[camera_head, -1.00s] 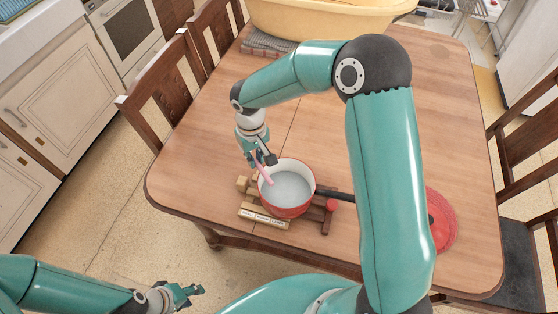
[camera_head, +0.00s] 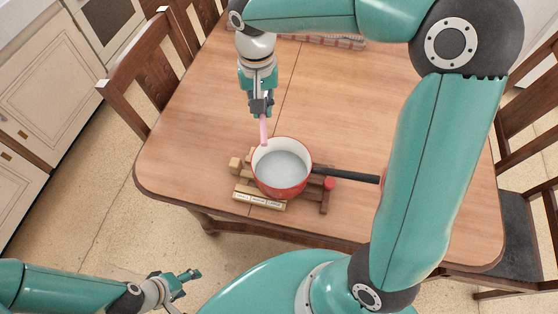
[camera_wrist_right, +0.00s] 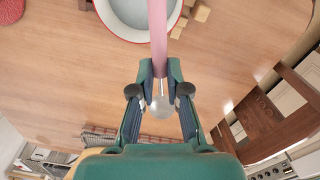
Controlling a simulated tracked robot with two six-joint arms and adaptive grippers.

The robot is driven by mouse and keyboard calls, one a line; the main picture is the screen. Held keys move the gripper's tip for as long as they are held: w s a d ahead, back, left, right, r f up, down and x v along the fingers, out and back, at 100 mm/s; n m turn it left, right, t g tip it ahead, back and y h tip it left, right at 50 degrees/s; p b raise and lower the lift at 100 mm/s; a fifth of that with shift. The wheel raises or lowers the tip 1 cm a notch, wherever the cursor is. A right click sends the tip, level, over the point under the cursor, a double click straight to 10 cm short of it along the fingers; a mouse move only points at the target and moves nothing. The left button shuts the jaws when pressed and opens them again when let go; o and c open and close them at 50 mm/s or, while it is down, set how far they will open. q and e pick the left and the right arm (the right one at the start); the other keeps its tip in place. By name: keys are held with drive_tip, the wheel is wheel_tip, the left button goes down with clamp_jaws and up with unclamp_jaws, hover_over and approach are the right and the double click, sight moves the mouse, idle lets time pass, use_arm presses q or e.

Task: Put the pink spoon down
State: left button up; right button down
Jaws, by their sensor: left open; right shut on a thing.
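My right gripper (camera_head: 262,108) is shut on the pink spoon (camera_head: 264,130), just behind the pot in the head view. The spoon's pink handle end points toward the pot's back-left rim; whether it touches is unclear. In the right wrist view, the spoon's pink handle (camera_wrist_right: 158,32) runs up across the pot, and its rounded metal end (camera_wrist_right: 161,106) lies between the fingers of the right gripper (camera_wrist_right: 160,72). The red pot (camera_head: 282,192), white inside with pale contents, sits on a wooden stand (camera_head: 327,200). My left gripper (camera_head: 184,282) is open and empty, low at the left, off the table.
The wooden table (camera_head: 200,150) is bare left of the pot. The pot's dark handle (camera_head: 345,175) points right, partly behind my right arm. A red round thing (camera_wrist_right: 9,9) shows in the wrist view. A chair (camera_head: 140,80) stands at the back left.

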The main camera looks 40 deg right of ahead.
drive_tip(key=s+d+r+m+b, duration=0.1)
drive_tip(key=s+r+m, duration=0.3)
drive_tip(key=s+r, duration=0.2)
wheel_tip(320, 180, down, 20)
drive_tip(key=shift+w+d+r, duration=0.15)
drive_tip(key=shift+w, duration=0.05)
drive_tip(key=shift+f+b, duration=0.25)
drive_tip(key=shift+b, duration=0.25)
drive_tip(key=c, duration=1.2)
unclamp_jaws()
drive_tip(key=shift+o, duration=0.2)
drive_tip(key=shift+r, duration=0.1)
